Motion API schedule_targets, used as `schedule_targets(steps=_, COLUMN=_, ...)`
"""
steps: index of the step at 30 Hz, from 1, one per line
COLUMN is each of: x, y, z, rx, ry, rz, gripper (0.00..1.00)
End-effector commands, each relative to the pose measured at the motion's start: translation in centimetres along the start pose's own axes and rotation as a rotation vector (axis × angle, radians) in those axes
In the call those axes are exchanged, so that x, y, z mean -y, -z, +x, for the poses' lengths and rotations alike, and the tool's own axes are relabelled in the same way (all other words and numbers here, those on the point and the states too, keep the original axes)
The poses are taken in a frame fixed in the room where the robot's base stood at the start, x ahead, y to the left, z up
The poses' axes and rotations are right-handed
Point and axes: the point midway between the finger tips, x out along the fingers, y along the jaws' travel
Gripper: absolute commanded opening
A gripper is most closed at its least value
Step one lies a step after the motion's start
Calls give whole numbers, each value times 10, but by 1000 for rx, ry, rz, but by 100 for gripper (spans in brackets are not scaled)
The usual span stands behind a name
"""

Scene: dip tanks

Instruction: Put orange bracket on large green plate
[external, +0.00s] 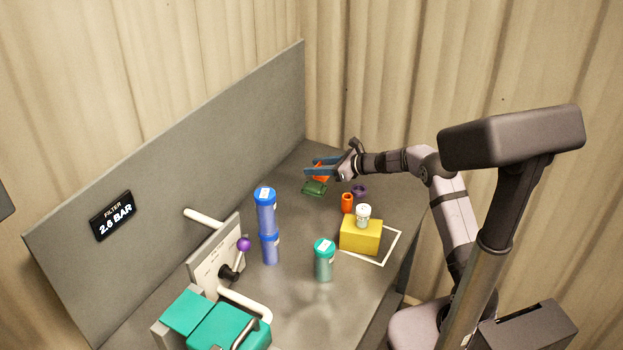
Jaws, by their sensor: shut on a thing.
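The orange bracket (320,174) is between the blue fingers of my gripper (318,169), at the far end of the bench. My gripper is shut on it, and the fingers hide part of it. A dark green object (314,188), which looks like the large green plate, is on the bench just below the bracket. I cannot tell whether the bracket touches it.
An orange cup (347,203) and a purple piece (360,190) stand right of the green object. A yellow block (360,236) bears a white-capped jar (363,215). Stacked blue canisters (266,212) and a green-capped canister (324,260) stand nearer. A grey panel (200,140) borders the bench.

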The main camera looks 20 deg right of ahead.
Motion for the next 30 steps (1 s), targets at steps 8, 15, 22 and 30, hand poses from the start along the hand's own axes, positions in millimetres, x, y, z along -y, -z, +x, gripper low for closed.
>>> schedule_targets(steps=8, x=0, y=18, z=7, rx=-3, ry=-1, rz=3, gripper=16)
schedule_targets(steps=15, x=0, y=34, z=14, rx=1, ry=1, rz=0, gripper=16)
schedule_targets(steps=22, x=0, y=34, z=14, rx=1, ry=1, rz=-1, gripper=16)
schedule_targets(steps=30, x=0, y=40, z=17, rx=1, ry=1, rz=-1, gripper=16)
